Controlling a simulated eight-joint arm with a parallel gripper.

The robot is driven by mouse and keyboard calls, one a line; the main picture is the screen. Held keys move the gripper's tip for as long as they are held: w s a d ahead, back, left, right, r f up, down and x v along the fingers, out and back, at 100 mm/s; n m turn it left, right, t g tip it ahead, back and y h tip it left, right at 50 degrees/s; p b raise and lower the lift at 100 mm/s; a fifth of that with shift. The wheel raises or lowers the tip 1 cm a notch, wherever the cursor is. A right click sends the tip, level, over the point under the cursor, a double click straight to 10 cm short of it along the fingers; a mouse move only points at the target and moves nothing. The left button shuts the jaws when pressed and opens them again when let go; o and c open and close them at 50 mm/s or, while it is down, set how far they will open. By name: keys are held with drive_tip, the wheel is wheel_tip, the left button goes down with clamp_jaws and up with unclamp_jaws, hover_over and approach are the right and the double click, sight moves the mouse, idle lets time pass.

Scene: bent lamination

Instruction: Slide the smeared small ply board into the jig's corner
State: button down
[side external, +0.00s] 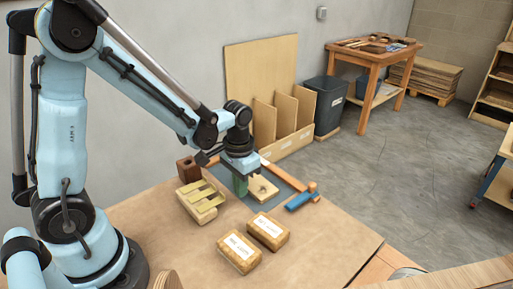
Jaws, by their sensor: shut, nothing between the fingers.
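A small pale ply board (263,189) lies on a dark grey mat, with a darker spot on its top. A long wooden strip (287,179) runs along the mat's back right side, towards a short wooden piece (312,188) at its right end; these look like the jig's rails.
A blue-handled tool (300,201) lies by the strip's right end. Two labelled blocks (239,252) (268,232) stand in front. A wooden holder with pale strips (201,201) and a dark brown block (188,169) are left. Upright dividers (285,113) stand behind. The front right table is clear.

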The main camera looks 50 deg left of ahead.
sight(253, 188)
drive_tip(key=shift+f, duration=0.8)
drive_tip(key=shift+r, duration=0.2)
drive_tip(key=shift+w, duration=0.1)
idle(0.6)
drive_tip(key=shift+w, duration=2.45)
drive_tip(key=shift+s, duration=0.65)
drive_tip(key=shift+r, duration=3.55)
